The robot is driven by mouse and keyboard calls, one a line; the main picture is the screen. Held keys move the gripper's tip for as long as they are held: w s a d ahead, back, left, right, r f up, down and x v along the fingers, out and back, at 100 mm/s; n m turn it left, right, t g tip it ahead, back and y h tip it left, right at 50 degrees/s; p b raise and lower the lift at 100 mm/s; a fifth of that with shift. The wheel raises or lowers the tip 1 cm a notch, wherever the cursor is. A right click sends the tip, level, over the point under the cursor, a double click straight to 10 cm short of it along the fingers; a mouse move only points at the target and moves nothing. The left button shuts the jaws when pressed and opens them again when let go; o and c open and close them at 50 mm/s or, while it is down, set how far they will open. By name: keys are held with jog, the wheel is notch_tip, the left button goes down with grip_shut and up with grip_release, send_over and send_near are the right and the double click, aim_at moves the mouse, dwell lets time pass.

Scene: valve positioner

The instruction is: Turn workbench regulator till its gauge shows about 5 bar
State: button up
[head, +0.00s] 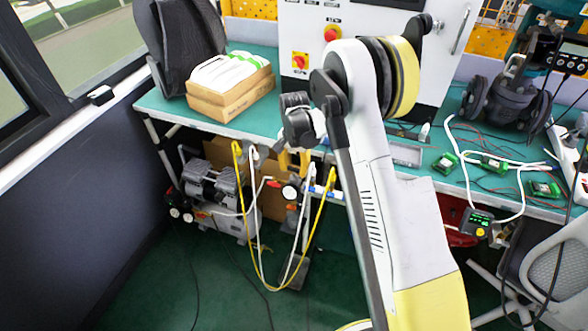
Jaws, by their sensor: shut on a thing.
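The workbench regulator hangs below the front edge of the green workbench. Its small round gauge (290,192) has a white face and a red part beside it. The needle is too small to read. My gripper (296,162) reaches down over the bench's front edge, just above the gauge. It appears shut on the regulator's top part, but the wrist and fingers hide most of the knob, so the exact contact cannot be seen.
Yellow and white hoses (258,262) hang in loops below the regulator. A compressor (213,187) stands under the bench at the left. Cardboard boxes (228,100), a white control cabinet (305,70) and green circuit boards (445,164) are on the bench.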

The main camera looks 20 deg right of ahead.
jog(key=o, duration=1.2)
jog(key=shift+o, duration=0.2)
